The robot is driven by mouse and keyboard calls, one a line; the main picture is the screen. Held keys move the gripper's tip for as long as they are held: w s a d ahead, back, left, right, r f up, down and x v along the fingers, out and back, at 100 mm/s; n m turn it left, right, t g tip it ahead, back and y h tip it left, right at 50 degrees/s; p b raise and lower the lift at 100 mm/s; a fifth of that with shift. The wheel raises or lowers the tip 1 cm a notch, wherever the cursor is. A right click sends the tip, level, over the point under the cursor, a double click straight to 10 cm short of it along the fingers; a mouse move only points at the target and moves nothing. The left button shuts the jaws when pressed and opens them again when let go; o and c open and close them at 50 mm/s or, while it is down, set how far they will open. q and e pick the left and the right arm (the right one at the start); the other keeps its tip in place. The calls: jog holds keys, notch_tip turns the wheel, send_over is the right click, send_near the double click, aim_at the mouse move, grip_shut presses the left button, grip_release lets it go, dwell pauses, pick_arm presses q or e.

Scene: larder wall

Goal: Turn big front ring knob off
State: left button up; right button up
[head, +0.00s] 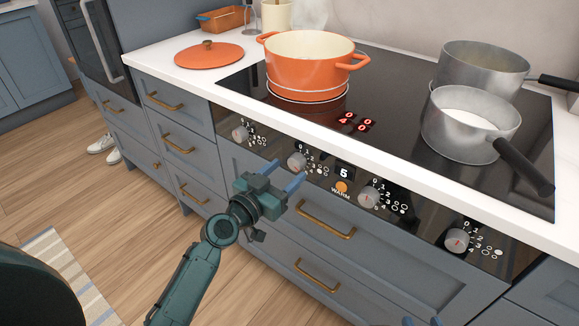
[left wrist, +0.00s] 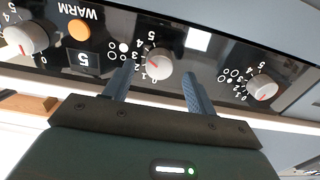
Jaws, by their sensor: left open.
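The hob's front panel carries a row of silver knobs with red marks. The second knob from the left (head: 297,160) has ring symbols and a number scale beside it. It also shows upside down in the left wrist view (left wrist: 158,64). Its exact setting is too small to read surely. My left gripper (head: 283,174) is open in front of the panel, just below this knob. In the left wrist view its fingers (left wrist: 156,82) line up on either side of the knob, with visible gaps. Two blue tips of my right gripper (head: 422,321) show at the bottom edge.
Other knobs sit left (head: 240,132) and right (head: 369,195), with a "5" display (head: 344,172) and WARM button (head: 341,187) between. An orange pot (head: 305,75) stands on the front left ring. Saucepans (head: 465,125) stand at right. Drawer handles (head: 326,221) protrude below.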

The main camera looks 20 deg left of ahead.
pick_arm(q)
jog(key=shift+x, duration=1.15)
jog(key=shift+c, duration=0.6)
jog(key=c, duration=0.9)
jog(key=shift+o, duration=0.2)
